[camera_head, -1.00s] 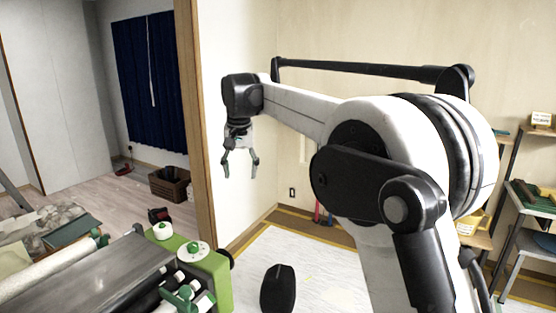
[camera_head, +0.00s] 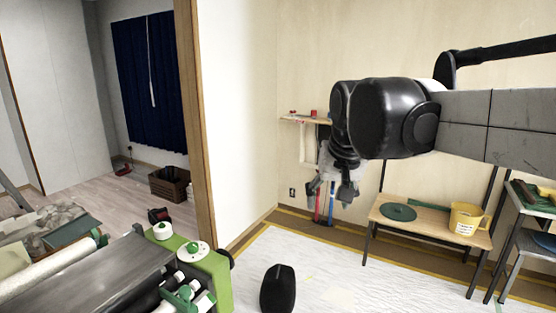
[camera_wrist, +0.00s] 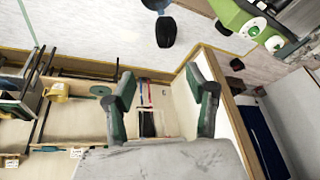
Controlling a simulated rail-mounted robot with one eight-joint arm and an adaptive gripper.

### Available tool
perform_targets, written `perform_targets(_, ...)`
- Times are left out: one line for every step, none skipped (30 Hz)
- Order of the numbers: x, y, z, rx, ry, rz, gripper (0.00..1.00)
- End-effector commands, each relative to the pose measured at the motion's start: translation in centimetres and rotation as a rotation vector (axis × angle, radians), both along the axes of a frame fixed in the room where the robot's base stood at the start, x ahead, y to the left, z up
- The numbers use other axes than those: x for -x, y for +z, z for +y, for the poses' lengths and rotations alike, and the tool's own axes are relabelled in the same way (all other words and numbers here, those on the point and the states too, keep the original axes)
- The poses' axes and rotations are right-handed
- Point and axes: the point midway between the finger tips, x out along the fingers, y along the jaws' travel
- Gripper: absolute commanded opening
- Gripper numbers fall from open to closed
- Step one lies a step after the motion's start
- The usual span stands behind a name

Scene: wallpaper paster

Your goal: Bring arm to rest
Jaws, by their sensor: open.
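My gripper (camera_head: 333,190) hangs from my arm at the centre right of the head view, with its fingers pointing down. It is in the air in front of the back wall. In the wrist view my gripper (camera_wrist: 165,95) shows two dark green-grey fingers spread wide apart, with nothing between them. Behind the gap I see the wall and floor area with red and blue upright poles. My forearm crosses the right of the head view and hides part of the wall.
The wallpaper paster (camera_head: 205,262) stands at the lower left, green with white knobs. A black rounded object (camera_head: 278,290) is on the white floor sheet (camera_head: 330,262). A low wooden bench (camera_head: 420,222) holds a yellow bucket (camera_head: 466,218) and a green disc (camera_head: 398,212). A shelf (camera_head: 535,208) stands at right.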

Motion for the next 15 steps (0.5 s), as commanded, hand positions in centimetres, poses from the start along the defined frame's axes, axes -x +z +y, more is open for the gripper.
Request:
perform_targets(1.6,-0.6,-1.0,0.001,-0.004,-0.013,0.51)
perform_targets(2.4,-0.9,-1.4,0.002,-0.005,-0.021,0.51)
perform_targets(3.5,-1.4,-2.1,0.004,-0.008,-0.030,0.51)
perform_targets(4.3,-1.8,-2.5,0.004,-0.009,-0.038,0.51)
perform_targets(5.1,-2.2,-2.9,0.006,-0.010,-0.046,0.51)
perform_targets(6.2,-2.7,-3.5,0.007,-0.011,-0.056,0.51)
perform_targets(7.0,-3.2,-3.9,0.009,-0.014,-0.063,0.51)
perform_targets(7.8,-3.6,-4.3,0.011,-0.016,-0.071,0.51)
perform_targets(8.9,-4.3,-4.8,0.012,-0.017,-0.082,0.51)
perform_targets(9.7,-4.8,-5.2,0.015,-0.018,-0.089,0.51)
perform_targets(10.5,-5.4,-5.6,0.016,-0.020,-0.096,0.51)
perform_targets(11.5,-6.1,-6.0,0.018,-0.022,-0.107,0.51)
perform_targets(12.3,-6.7,-6.3,0.021,-0.024,-0.115,0.51)
perform_targets(13.1,-7.3,-6.7,0.023,-0.025,-0.122,0.51)
perform_targets(14.1,-8.1,-7.1,0.027,-0.028,-0.132,0.51)
